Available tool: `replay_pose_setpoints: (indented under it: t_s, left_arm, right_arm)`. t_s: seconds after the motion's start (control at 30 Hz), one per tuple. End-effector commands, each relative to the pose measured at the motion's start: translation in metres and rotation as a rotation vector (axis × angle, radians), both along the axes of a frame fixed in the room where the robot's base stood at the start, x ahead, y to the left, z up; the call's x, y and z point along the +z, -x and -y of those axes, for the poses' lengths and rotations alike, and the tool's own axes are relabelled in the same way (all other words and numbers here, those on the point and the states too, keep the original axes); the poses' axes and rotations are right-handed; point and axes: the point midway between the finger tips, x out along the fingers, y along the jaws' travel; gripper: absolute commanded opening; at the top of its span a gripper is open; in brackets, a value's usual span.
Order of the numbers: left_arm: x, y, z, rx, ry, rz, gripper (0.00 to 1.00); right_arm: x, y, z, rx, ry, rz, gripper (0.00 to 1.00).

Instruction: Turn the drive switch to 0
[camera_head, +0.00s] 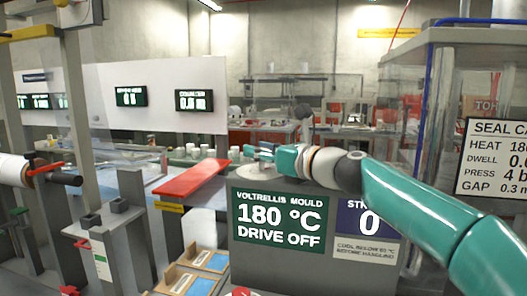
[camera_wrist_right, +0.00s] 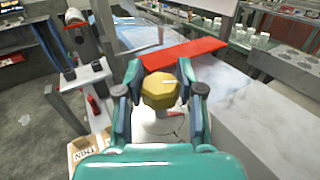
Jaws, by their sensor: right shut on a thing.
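The drive switch appears to be the gold faceted knob (camera_wrist_right: 160,90) in the right wrist view. It sits above a pale round plate (camera_wrist_right: 157,127) with a small red mark at its right side. My right gripper (camera_wrist_right: 160,85) is shut on the knob, one finger on each side. In the head view my right gripper (camera_head: 258,152) reaches left over the grey mould cabinet, and I cannot make out the knob there. The green panel (camera_head: 279,219) on the cabinet reads "VOLTRELLIS MOULD 180 °C DRIVE OFF". My left gripper is not in view.
A red bar (camera_head: 192,177) lies just left of the right gripper, also in the wrist view (camera_wrist_right: 185,54). A "SEAL" sign (camera_head: 492,157) stands at right beside a clear enclosure. Several white cups (camera_head: 205,152) stand behind. Wooden trays (camera_head: 190,282) are below.

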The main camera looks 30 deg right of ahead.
Motion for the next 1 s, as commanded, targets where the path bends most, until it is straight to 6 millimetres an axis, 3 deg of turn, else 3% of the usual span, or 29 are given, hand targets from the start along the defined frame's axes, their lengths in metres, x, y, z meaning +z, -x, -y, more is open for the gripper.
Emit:
replay_pose_setpoints:
  t_s: [0.03, 0.17, 0.57, 0.77, 1.0]
  left_arm:
    - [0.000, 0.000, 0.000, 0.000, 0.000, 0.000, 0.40]
    - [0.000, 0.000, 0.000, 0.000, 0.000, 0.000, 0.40]
    - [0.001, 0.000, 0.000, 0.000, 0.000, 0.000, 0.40]
    - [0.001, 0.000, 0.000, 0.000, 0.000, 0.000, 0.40]
    - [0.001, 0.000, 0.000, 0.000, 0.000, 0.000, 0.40]
  right_arm:
    - [-0.001, 0.000, 0.000, 0.000, 0.001, -0.001, 0.42]
    - [0.000, 0.000, 0.000, -0.001, 0.001, -0.001, 0.64]
    - [0.000, 0.005, 0.001, -0.002, 0.001, 0.000, 0.64]
    - [0.000, 0.031, 0.007, -0.004, 0.002, 0.000, 0.64]
    - [0.000, 0.078, 0.017, -0.006, 0.002, -0.001, 0.64]
